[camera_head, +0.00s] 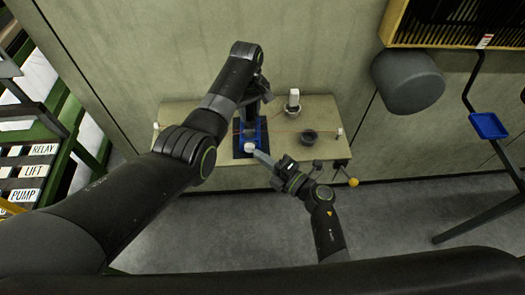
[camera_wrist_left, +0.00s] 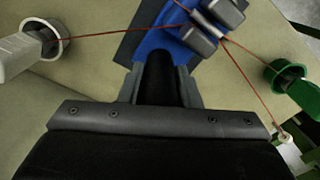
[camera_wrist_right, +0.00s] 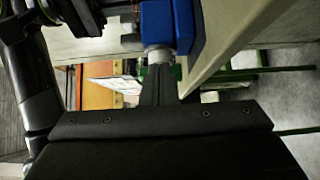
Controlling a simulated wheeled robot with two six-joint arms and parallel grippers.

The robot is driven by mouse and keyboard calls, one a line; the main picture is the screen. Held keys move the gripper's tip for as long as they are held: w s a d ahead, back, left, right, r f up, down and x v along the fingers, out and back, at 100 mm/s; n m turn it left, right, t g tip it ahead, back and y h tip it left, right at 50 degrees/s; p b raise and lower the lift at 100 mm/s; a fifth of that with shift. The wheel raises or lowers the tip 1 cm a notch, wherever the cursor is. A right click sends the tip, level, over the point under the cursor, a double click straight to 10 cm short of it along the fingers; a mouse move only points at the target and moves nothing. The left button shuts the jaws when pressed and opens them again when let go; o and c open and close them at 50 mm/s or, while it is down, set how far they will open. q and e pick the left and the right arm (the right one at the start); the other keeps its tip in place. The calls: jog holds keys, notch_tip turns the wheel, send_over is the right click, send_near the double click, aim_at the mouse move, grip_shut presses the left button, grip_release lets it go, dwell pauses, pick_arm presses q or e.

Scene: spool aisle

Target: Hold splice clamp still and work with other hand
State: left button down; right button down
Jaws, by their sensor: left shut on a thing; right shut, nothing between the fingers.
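The blue splice clamp (camera_head: 247,130) stands on a dark mat on the small table. In the left wrist view the clamp (camera_wrist_left: 160,42) has grey blocks on top, with thin orange-red wires (camera_wrist_left: 110,33) meeting there. My left gripper (camera_head: 250,118) comes down from above and is shut on the clamp's blue body; its fingertips are partly hidden in the head view. My right gripper (camera_head: 258,155) is shut and empty at the clamp's near side. In the right wrist view its fingertips are at a pale round knob (camera_wrist_right: 157,57) below the blue body; contact cannot be told.
A white-handled item in a cup (camera_head: 293,104) and a dark cup (camera_head: 309,137) stand on the table's right half. A green item in a cup (camera_wrist_left: 285,75) shows in the left wrist view. A yellow ball (camera_head: 353,182) is by the table's right front. A wall stands behind.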

pick_arm(q)
jog(key=shift+a, duration=0.1)
pick_arm(e)
jog(key=v, duration=1.1)
jog(key=shift+s+a, duration=0.25)
jog(key=shift+s, duration=0.3)
jog(key=shift+f, duration=0.1)
pick_arm(q)
jog(key=c, duration=1)
grip_release()
jog(key=shift+w, duration=0.1)
jog(key=shift+o, duration=0.2)
pick_arm(e)
jog(key=shift+w, duration=0.1)
